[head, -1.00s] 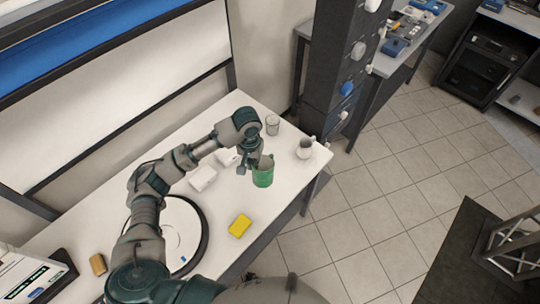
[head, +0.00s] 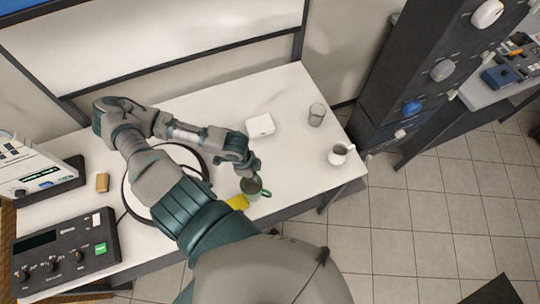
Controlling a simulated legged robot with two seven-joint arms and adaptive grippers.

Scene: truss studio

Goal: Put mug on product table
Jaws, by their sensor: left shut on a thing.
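The green mug (head: 253,190) is in the head view near the front edge of the white table (head: 300,178), with its handle pointing right. My left gripper (head: 252,174) is shut on the mug from above. The mug partly covers a yellow block (head: 237,202) just left of and below it. I cannot tell whether the mug touches the table or hangs a little above it. My right gripper is not in view.
A white box (head: 260,125), a glass (head: 317,115) and a white pitcher (head: 340,154) stand right of the arm. A black control box (head: 65,250) is front left. The table between mug and pitcher is clear.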

